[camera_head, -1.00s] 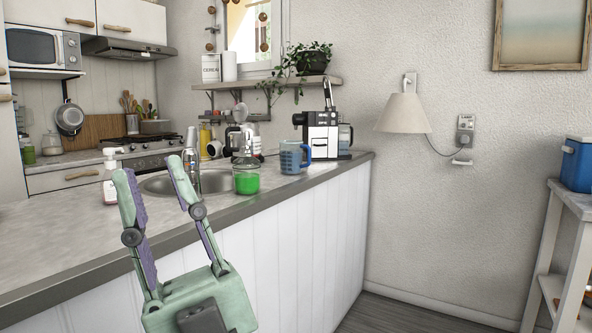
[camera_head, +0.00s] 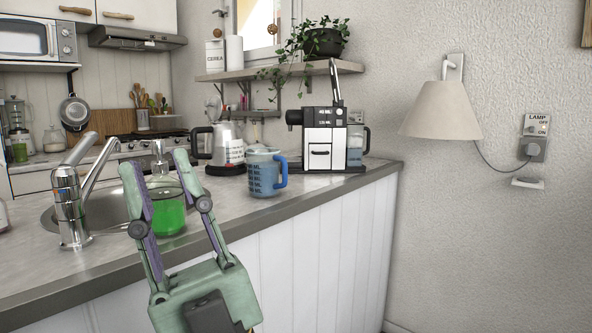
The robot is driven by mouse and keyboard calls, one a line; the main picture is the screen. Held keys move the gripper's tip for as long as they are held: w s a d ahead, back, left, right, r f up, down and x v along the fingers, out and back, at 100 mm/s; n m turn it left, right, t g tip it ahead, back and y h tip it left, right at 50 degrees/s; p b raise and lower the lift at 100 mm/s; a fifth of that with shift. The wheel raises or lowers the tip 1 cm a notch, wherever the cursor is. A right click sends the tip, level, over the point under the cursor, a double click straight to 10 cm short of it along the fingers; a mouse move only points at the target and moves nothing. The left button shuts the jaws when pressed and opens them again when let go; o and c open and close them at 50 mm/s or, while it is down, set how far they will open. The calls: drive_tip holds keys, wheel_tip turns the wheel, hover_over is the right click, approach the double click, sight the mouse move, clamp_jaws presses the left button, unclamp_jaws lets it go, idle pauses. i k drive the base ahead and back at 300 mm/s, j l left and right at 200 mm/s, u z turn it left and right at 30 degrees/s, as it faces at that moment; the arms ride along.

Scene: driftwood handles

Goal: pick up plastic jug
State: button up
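The plastic jug (camera_head: 263,175) is a blue translucent measuring jug with dark markings and a blue handle on its right side. It stands upright on the counter near the front edge, at the middle of the view. My gripper (camera_head: 160,172) is open and empty in the lower left, its two fingers pointing up and apart. In the picture the gripper lies to the left of the jug and nearer to me, not touching it.
A green soap bottle (camera_head: 168,212) shows behind my fingers, with the tap (camera_head: 70,205) and sink to its left. A kettle (camera_head: 225,147) stands behind the jug, a coffee machine (camera_head: 324,145) to its right. Bare counter (camera_head: 215,208) lies in front of the jug.

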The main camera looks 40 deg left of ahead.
sight(264, 164)
drive_tip(key=i+z, duration=0.25)
drive_tip(key=i, duration=0.15)
drive_tip(key=i+j+z, duration=0.25)
drive_tip(key=i, duration=0.15)
drive_tip(key=i+j+z, duration=0.2)
drive_tip(key=i, duration=0.2)
drive_tip(key=i+z, duration=0.15)
drive_tip(key=z, duration=0.65)
drive_tip(key=j+z, duration=0.15)
drive_tip(key=z, duration=0.6)
drive_tip(key=i+j+z, duration=0.15)
drive_tip(key=z, duration=0.65)
drive_tip(key=j+z, duration=0.25)
drive_tip(key=z, duration=0.55)
drive_tip(key=j+z, duration=0.15)
drive_tip(key=z, duration=0.65)
drive_tip(key=k+j+z, duration=0.15)
drive_tip(key=z, duration=0.6)
drive_tip(key=k+j+z, duration=0.1)
drive_tip(key=z, duration=0.7)
drive_tip(key=k+z, duration=0.1)
drive_tip(key=z, duration=0.7)
drive_tip(key=k+l+z, duration=0.1)
drive_tip(key=z, duration=0.35)
drive_tip(key=k+l+z, duration=0.2)
drive_tip(key=z, duration=0.3)
